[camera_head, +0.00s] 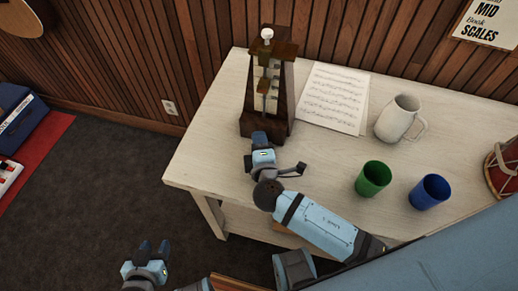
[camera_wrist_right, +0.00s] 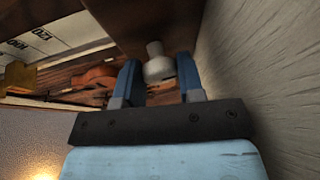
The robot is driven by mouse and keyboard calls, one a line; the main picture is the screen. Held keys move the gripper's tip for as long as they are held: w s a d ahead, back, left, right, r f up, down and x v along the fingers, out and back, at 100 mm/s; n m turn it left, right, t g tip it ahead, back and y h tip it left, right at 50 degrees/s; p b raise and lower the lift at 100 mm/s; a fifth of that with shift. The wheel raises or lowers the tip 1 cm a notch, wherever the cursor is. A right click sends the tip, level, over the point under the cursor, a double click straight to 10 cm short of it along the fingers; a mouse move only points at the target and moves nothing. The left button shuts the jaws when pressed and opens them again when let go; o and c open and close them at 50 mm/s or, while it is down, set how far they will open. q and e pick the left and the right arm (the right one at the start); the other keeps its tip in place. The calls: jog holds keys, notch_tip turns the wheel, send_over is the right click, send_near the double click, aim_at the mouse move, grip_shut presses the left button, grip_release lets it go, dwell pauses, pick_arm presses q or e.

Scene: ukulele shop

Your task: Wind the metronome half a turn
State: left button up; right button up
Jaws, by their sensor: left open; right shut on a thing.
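The dark wooden metronome (camera_head: 284,105) stands upright near the table's back left, with a pale scale on its front and a white knob (camera_head: 267,34) at the top. My right gripper (camera_head: 258,137) is at the metronome's lower front. In the right wrist view its blue fingers (camera_wrist_right: 160,80) are shut on a pale round winding knob (camera_wrist_right: 158,65) that sticks out of the dark wood. In the head view that winding knob is hidden by the gripper. My left gripper (camera_head: 153,248) is open and empty, low over the floor, left of the table and away from the metronome.
On the pale table (camera_head: 215,145) lie sheet music (camera_head: 333,97), a white mug (camera_head: 398,118), a green cup (camera_head: 373,178) and a blue cup (camera_head: 429,192), right of the metronome. A red drum (camera_head: 503,168) is at the right edge. The table's left end is clear.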

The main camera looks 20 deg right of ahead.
jog(key=shift+f+m+b, duration=0.1)
jog(key=shift+m+b, duration=0.2)
jog(key=shift+b, duration=0.1)
jog(key=o, duration=0.9)
